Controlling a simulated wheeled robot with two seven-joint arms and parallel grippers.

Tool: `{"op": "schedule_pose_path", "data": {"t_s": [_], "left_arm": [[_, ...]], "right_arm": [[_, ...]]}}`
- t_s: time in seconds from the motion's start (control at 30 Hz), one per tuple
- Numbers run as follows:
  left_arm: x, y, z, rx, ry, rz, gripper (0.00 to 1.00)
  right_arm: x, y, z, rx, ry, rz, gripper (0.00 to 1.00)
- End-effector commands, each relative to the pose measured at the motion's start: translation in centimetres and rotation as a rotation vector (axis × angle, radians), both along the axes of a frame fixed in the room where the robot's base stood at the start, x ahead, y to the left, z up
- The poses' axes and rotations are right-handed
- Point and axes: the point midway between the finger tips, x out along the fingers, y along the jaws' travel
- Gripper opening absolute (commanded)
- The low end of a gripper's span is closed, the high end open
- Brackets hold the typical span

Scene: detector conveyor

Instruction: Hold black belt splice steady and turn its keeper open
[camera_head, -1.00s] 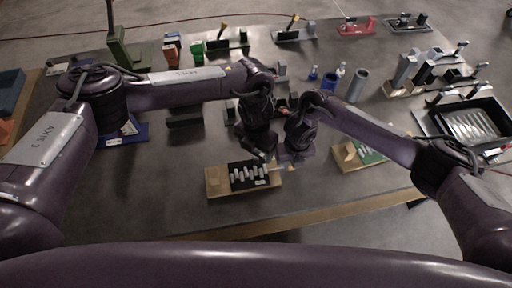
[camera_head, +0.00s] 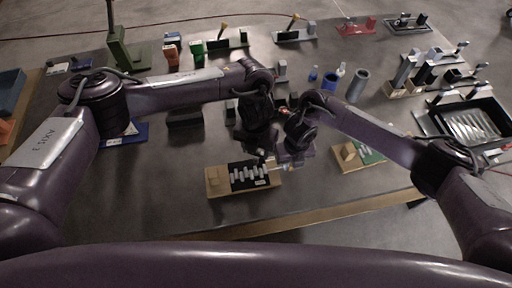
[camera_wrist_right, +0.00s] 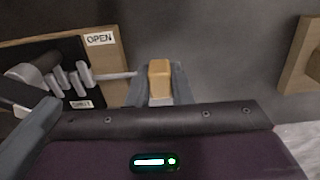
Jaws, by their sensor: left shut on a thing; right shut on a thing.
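The black belt splice (camera_head: 240,184) sits on a wooden board (camera_head: 214,184) near the table's front edge, with a row of steel bars on it. In the right wrist view, the splice (camera_wrist_right: 72,50) has an OPEN label at its far end and a second label nearer the camera. A thin steel rod (camera_wrist_right: 113,76) runs from it to my right gripper (camera_wrist_right: 158,88), which is shut on the tan keeper handle (camera_wrist_right: 159,75). My left gripper (camera_head: 266,157) is shut at the splice's far right side; its exact grip is hidden in the head view.
Another wooden board with a green plate (camera_head: 370,155) lies right of my right gripper. Blue and grey cylinders (camera_head: 357,86) stand behind my arms. A black tray (camera_head: 430,122) is at the right. Bare table lies left of the splice board.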

Motion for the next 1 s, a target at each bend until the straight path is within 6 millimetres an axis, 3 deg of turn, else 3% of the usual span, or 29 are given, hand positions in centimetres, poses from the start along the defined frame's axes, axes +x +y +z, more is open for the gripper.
{"op": "schedule_pose_path", "data": {"t_s": [0.5, 1.0], "left_arm": [[0.06, -0.03, 0.02, -0.002, 0.0, 0.413, 0.26], [0.06, -0.01, 0.03, -0.001, -0.001, 0.564, 0.26]], "right_arm": [[-0.03, -0.01, 0.0, 0.0, 0.001, 0.001, 0.0], [-0.03, 0.0, 0.0, 0.0, 0.001, 0.001, 0.0]]}}
